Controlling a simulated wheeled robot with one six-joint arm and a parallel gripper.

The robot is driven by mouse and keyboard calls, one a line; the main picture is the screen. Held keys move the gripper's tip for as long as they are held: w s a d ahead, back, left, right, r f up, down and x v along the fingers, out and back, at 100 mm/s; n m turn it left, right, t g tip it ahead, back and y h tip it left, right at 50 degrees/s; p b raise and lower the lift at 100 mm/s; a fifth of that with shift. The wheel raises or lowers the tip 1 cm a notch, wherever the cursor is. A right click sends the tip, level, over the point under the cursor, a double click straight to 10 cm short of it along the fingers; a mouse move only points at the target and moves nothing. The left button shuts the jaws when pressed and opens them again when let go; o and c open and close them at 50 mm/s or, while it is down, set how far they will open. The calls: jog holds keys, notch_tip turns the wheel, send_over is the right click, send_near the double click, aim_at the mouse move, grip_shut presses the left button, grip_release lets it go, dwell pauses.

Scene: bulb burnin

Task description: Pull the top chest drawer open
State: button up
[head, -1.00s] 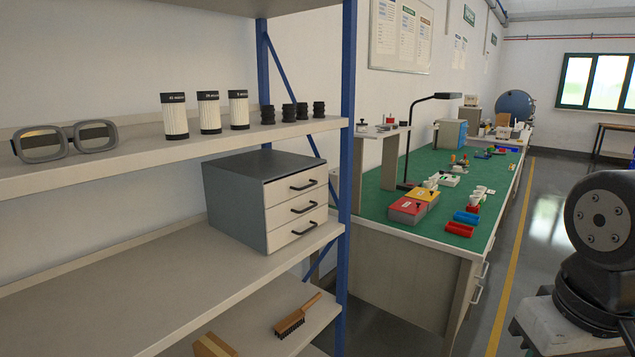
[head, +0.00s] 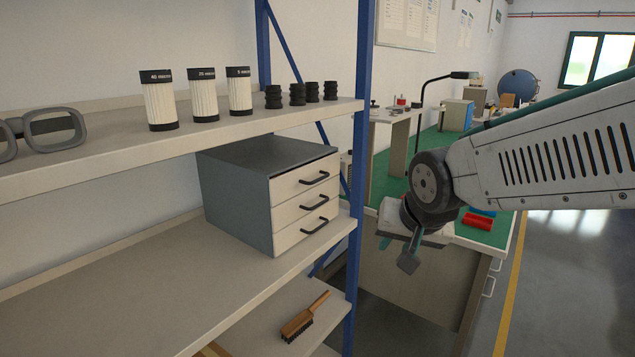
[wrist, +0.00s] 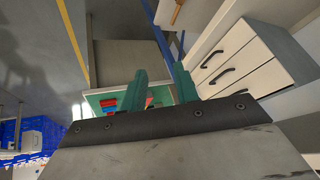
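The chest (head: 232,198) is a dark grey box on the middle shelf with three cream drawers, all flush and shut. The top drawer (head: 290,187) has a black bar handle (head: 316,179). My gripper (head: 396,251) is in front of the bench, to the right of and lower than the top drawer, apart from the chest. Its two teal fingers are spread with nothing between them; they also show in the wrist view (wrist: 160,90). There the drawer fronts and black handles (wrist: 222,75) show at the right, tilted, beyond the fingers.
A blue shelf post (head: 359,130) stands just right of the chest, between it and my gripper in the picture. Filter cartridges (head: 199,96) and black bellows parts stand on the shelf above. A brush (head: 305,318) lies below. The green bench (head: 490,232) is behind my arm.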

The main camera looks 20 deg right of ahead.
jog(key=w+a+m+t+y, duration=0.2)
jog(key=w+m+t, duration=0.3)
jog(key=w, duration=1)
jog(key=w+a+m+t+y, duration=0.2)
jog(key=w+m+t, duration=0.3)
jog(key=w, duration=1)
jog(key=t+y, duration=0.1)
jog(key=t, duration=0.1)
jog(key=shift+w+a+m+t, duration=0.25)
jog(key=shift+m+t, duration=0.15)
jog(key=shift+r, duration=0.1)
grip_shut()
